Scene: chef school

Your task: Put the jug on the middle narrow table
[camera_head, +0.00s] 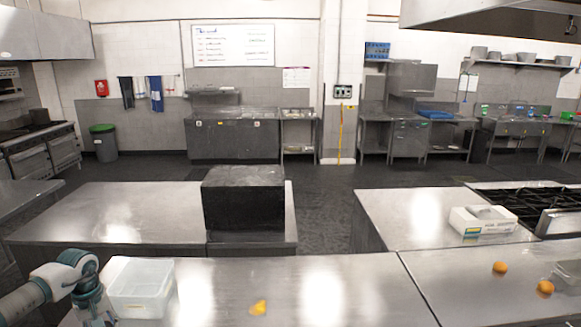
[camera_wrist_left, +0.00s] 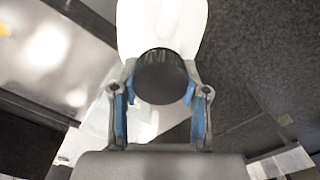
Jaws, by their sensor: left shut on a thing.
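The jug (camera_wrist_left: 162,25) is white with a round black cap (camera_wrist_left: 162,77). In the left wrist view it lies between the blue-padded fingers of my left gripper (camera_wrist_left: 160,100), which is shut on it near the cap. In the head view my left arm enters at the lower left, with its wrist (camera_head: 85,290) beside a translucent bin; the jug cannot be made out there. A steel table (camera_head: 300,285) spans the front. Behind it stands another steel table (camera_head: 120,215). Which one is the middle narrow table is not clear. My right gripper is not in view.
The translucent bin (camera_head: 140,288) and an orange-yellow item (camera_head: 259,307) are on the front table. A black box (camera_head: 243,197) stands on the table behind. Oranges (camera_head: 499,267), a white carton (camera_head: 483,220) and a stove (camera_head: 535,205) are right. The front table's middle is mostly clear.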

